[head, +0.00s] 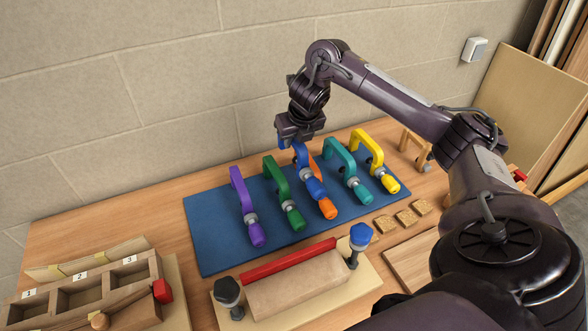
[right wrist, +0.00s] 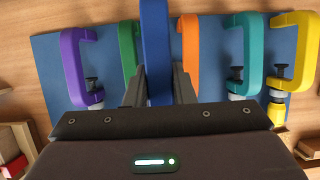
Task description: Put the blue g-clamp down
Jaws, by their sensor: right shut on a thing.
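My right gripper (head: 298,142) is shut on the blue g-clamp (head: 303,160), over the blue mat (head: 215,236). In the right wrist view, the blue g-clamp (right wrist: 155,45) stands between the two dark fingers (right wrist: 160,85) and looks larger than the clamps around it. Its blue handle points toward the front in the head view. It partly covers the orange g-clamp (head: 327,209), with the green g-clamp (head: 282,190) to its left. I cannot tell whether the blue clamp touches the mat. My left gripper is not in view.
A purple g-clamp (head: 243,200) is at the mat's left; teal (head: 345,165) and yellow (head: 372,152) ones are at its right. In front stand a numbered wooden tray (head: 95,290) and a wooden form with a red strip (head: 288,260). The mat's left end is bare.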

